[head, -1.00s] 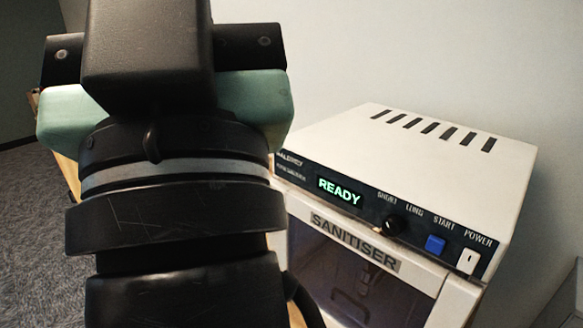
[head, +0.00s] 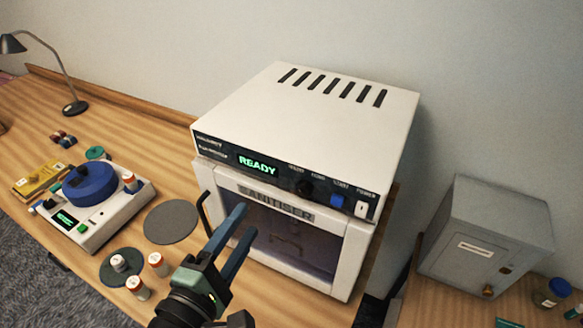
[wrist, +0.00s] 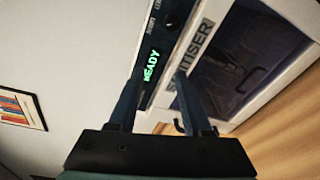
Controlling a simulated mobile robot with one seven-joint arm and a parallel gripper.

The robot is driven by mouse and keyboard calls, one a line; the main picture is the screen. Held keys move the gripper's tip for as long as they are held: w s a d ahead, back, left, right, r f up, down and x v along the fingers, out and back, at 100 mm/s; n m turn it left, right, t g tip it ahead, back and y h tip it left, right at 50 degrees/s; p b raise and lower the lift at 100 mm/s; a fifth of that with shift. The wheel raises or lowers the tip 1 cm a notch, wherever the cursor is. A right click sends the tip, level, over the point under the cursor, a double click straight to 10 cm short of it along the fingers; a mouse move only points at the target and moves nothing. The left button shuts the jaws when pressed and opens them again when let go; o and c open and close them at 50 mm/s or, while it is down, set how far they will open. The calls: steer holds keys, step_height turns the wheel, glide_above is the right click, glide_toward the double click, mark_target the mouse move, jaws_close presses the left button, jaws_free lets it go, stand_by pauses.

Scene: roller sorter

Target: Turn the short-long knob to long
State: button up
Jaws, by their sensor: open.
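The sanitiser (head: 290,110) is a white box with a dark control strip and a green READY display (head: 258,165). The short-long knob (head: 304,187) is a small black knob on that strip, below the SHORT and LONG labels. Its pointer is too small to read. The knob also shows dimly in the wrist view (wrist: 171,22), ahead of the fingers. My gripper (head: 247,220) is open and empty in front of the sanitiser door, left of and below the knob, apart from it. In the wrist view the fingers (wrist: 156,82) straddle the display side of the panel.
Right of the knob are a blue start button (head: 337,202) and a white power switch (head: 361,208). A grey cabinet (head: 490,240) stands at the right. A blue-topped device (head: 90,190) and several small vials are on the bench at the left.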

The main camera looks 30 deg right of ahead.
mark_target(302, 194)
steer(key=s+f+n+g+h+p, duration=0.1)
steer(key=s+n+g+h+p, duration=0.15)
steer(key=s, duration=0.25)
steer(key=shift+n+t, duration=0.35)
steer(key=shift+t, duration=0.2)
steer(key=p+x, duration=0.3)
steer(key=x, duration=1)
steer(key=shift+w+f, duration=0.15)
steer(key=shift+f, duration=0.05)
jaws_close()
